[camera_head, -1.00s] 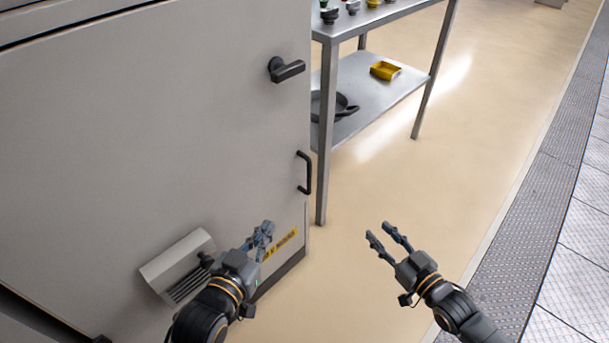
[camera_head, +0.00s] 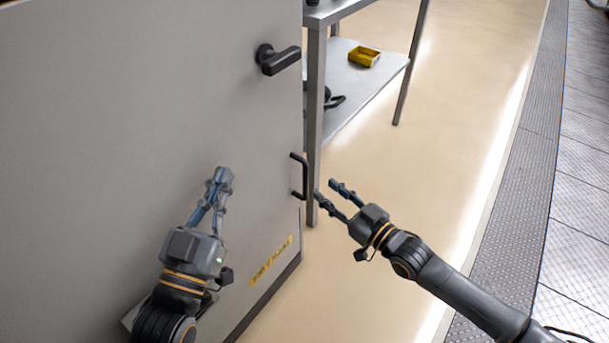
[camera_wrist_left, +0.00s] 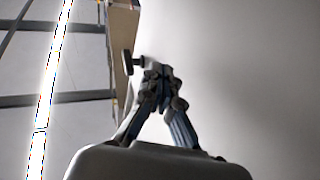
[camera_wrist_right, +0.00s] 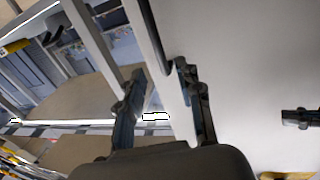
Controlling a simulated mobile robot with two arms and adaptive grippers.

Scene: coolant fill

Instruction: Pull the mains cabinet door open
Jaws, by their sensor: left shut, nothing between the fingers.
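The mains cabinet door (camera_head: 130,110) is a large plain grey panel filling the left of the head view. I cannot tell whether it stands slightly ajar. A dark turn handle (camera_head: 278,60) sits high near its right edge, with a black D-shaped pull handle (camera_head: 304,177) lower down. My left gripper (camera_head: 220,175) is shut and empty in front of the door, left of the pull handle. My right gripper (camera_head: 325,188) is open and empty just right of the pull handle, its fingers pointing towards it; contact is not clear. Both fingers show apart in the right wrist view (camera_wrist_right: 160,80).
A metal shelf table (camera_head: 365,85) stands right behind the door edge, with a yellow tray (camera_head: 363,56) and a dark object on its lower shelf. A yellow label (camera_head: 271,262) is low on the door. The beige floor (camera_head: 450,120) to the right is clear.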

